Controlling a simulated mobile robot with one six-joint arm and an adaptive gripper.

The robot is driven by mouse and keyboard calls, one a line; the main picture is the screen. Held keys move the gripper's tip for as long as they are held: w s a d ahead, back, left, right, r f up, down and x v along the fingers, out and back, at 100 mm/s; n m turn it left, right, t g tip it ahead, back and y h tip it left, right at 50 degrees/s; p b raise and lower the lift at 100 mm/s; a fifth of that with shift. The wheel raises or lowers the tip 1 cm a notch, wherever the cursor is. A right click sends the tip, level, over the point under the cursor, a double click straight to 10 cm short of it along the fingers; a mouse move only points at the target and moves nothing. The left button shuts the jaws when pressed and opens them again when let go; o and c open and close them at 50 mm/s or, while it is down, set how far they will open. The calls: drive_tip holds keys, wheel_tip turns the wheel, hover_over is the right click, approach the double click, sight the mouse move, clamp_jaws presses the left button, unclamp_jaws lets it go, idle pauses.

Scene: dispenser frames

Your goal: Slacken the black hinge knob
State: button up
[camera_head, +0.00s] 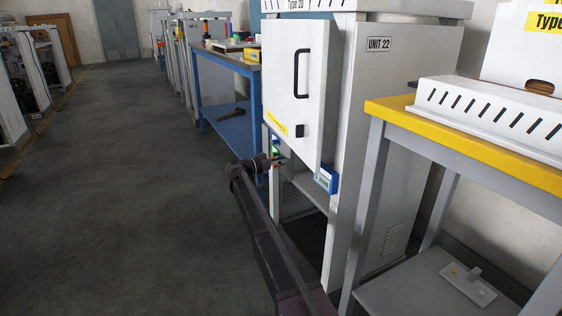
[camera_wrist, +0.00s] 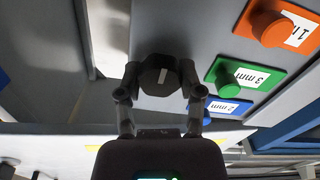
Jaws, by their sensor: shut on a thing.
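The black knob (camera_wrist: 153,83), faceted with a short pale stripe on its face, sits between the two fingers of my gripper (camera_wrist: 161,88) in the wrist view. The fingers are closed on it from both sides. The stripe points roughly up and down in that view. In the head view my gripper (camera_head: 277,161) is at the cabinet's left front edge, below the lower door corner. The knob itself cannot be made out there.
An orange knob (camera_wrist: 270,27), a green knob (camera_wrist: 228,82) and a blue knob (camera_wrist: 215,112) with labels stand close by on the right. The white cabinet (camera_head: 386,100) has a door (camera_head: 290,62) with a handle. A yellow-edged table (camera_head: 400,108) stands right; open floor lies left.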

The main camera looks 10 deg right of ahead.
drive_tip(key=shift+w+n, duration=0.1)
drive_tip(key=shift+n, duration=0.3)
drive_tip(key=n, duration=0.9)
drive_tip(key=shift+w+f, duration=0.1)
drive_tip(key=n, duration=0.5)
drive_tip(key=shift+f, duration=0.1)
drive_tip(key=n, duration=0.5)
idle(0.4)
drive_tip(key=o, duration=1.2)
drive_tip(key=shift+c, duration=0.2)
